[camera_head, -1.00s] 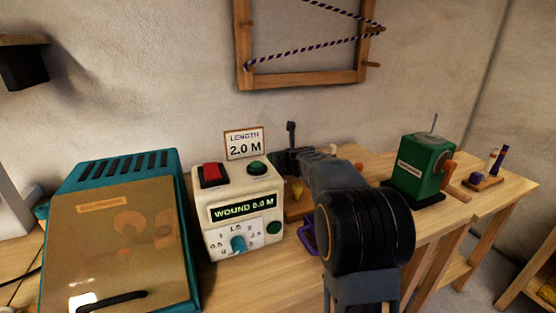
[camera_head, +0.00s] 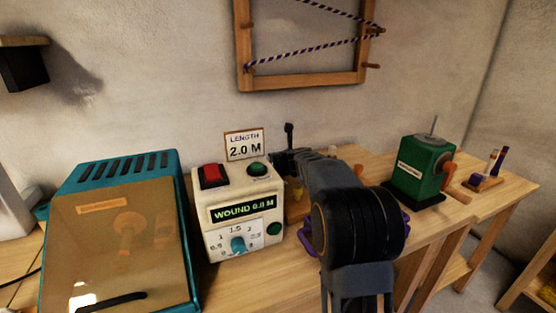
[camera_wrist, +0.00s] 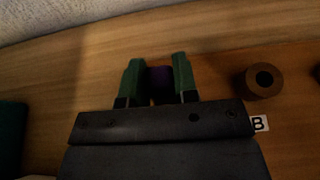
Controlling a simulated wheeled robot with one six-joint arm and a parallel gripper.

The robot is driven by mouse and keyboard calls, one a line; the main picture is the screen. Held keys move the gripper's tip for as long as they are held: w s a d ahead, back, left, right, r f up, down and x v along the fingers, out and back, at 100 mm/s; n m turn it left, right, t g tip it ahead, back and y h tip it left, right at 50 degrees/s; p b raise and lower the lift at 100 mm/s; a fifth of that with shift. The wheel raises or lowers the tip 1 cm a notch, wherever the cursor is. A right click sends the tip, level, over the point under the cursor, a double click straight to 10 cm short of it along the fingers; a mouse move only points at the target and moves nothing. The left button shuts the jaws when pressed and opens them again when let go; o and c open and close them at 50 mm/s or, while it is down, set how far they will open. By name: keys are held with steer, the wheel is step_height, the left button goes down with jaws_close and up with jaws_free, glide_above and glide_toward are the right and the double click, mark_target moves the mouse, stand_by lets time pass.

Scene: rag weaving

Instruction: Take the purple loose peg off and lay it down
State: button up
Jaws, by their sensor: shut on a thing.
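In the wrist view my gripper (camera_wrist: 158,78) has its two green fingers closed on the purple peg (camera_wrist: 160,82), which is dark and shows between them. Its lower part is hidden by the gripper body. I cannot tell how high it is held above the wood. In the head view my arm hides the gripper and the peg.
A brown round wooden piece with a hole (camera_wrist: 263,80) stands right of the fingers, by a "B" label (camera_wrist: 260,124). A cream winder box (camera_head: 238,212) stands left of my arm, a green machine (camera_head: 420,168) to its right. Purple parts (camera_head: 308,240) show beside my arm.

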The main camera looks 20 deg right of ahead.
steer(key=shift+c, duration=0.7)
steer(key=shift+o, duration=1.4)
jaws_close()
steer(key=shift+r+p, duration=0.45)
steer(key=shift+r+p, duration=1.05)
steer(key=shift+p, duration=0.05)
steer(key=shift+r, duration=0.1)
steer(key=shift+r+p, duration=1.45)
steer(key=shift+p, duration=0.05)
